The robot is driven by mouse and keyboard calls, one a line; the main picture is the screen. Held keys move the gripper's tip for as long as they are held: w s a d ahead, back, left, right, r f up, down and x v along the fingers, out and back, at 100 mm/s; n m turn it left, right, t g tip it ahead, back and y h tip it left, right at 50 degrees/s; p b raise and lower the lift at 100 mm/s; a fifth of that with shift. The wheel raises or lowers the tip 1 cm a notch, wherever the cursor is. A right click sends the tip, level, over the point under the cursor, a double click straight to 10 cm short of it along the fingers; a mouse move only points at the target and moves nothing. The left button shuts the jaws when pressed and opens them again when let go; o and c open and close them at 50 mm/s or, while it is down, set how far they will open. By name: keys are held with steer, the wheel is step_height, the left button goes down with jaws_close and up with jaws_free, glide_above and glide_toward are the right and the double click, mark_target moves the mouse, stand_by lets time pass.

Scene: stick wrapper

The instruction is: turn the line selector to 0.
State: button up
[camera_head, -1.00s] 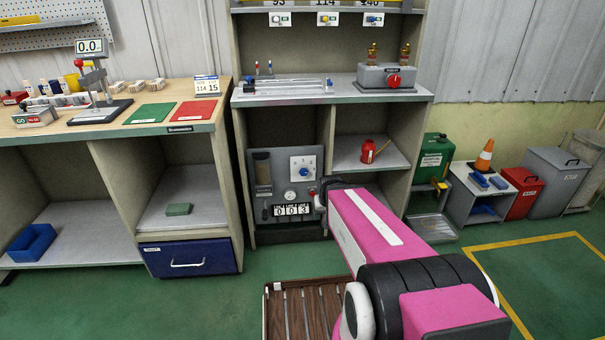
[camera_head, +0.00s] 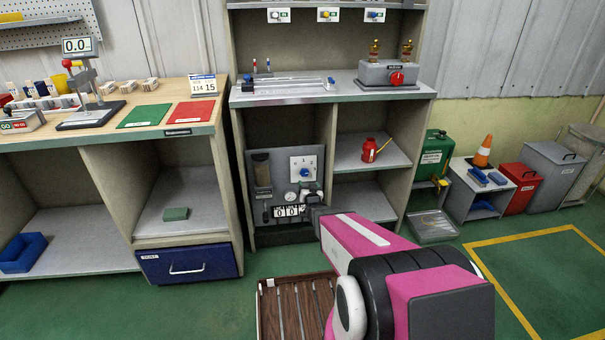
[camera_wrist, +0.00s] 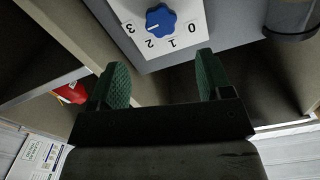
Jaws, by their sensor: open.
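The line selector is a blue lobed knob (camera_wrist: 160,20) on a white plate (camera_wrist: 195,12) marked 3, 2, 1 and 0 in the wrist view. A short white mark on the knob seems to point toward the 3. In the head view the knob (camera_head: 302,172) sits on the grey panel (camera_head: 262,215) in the middle cabinet's lower left bay. My gripper (camera_wrist: 162,80) is open and empty, its two green-padded fingers apart from the knob, which lies beyond the fingertips. In the head view my gripper (camera_head: 312,196) is just below the knob plate, its fingers hard to make out.
A counter (camera_head: 287,211) on the panel is partly covered by my gripper. A gauge (camera_head: 291,197) is beside it. A red oil can (camera_head: 370,150) stands on the shelf to the right. A wooden slatted platform (camera_head: 270,310) is on the floor in front.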

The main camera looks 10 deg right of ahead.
mark_target(305, 173)
steer(key=w, duration=1.1)
steer(key=c, duration=0.9)
